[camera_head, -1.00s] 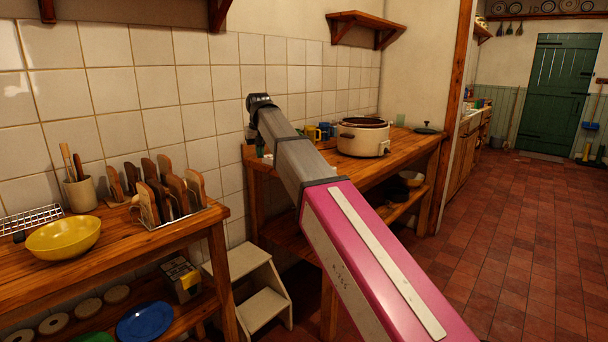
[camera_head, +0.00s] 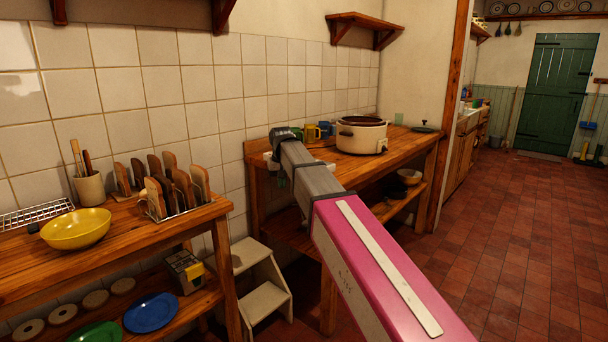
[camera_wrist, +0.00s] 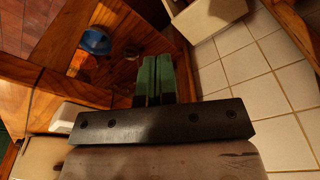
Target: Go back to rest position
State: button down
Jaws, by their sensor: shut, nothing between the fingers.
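My gripper (camera_wrist: 153,78) has green fingers, which lie side by side and closed in the wrist view, with nothing between them. In the head view my arm reaches forward from the lower right. Its end is at the left end of the far wooden counter (camera_head: 412,141), in front of the tiled wall. The fingers are small and mostly hidden behind the arm there.
A cream pot (camera_head: 361,137) and mugs (camera_head: 311,132) stand close to the right of the arm's end. A step stool (camera_head: 262,285) stands between. The red floor at right is clear.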

jog(key=s+d+f+m, duration=0.1)
jog(key=s+d+f, duration=0.3)
jog(key=d+f, duration=0.5)
jog(key=s+d+f, duration=0.5)
jog(key=d+f, duration=0.1)
jog(key=f, duration=0.5)
jog(key=s+d+f+m+g, duration=0.1)
jog(key=s+d+f+m, duration=0.1)
jog(key=s+d+f, duration=1)
jog(key=shift+s+f, duration=0.55)
jog(key=shift+s, duration=0.6)
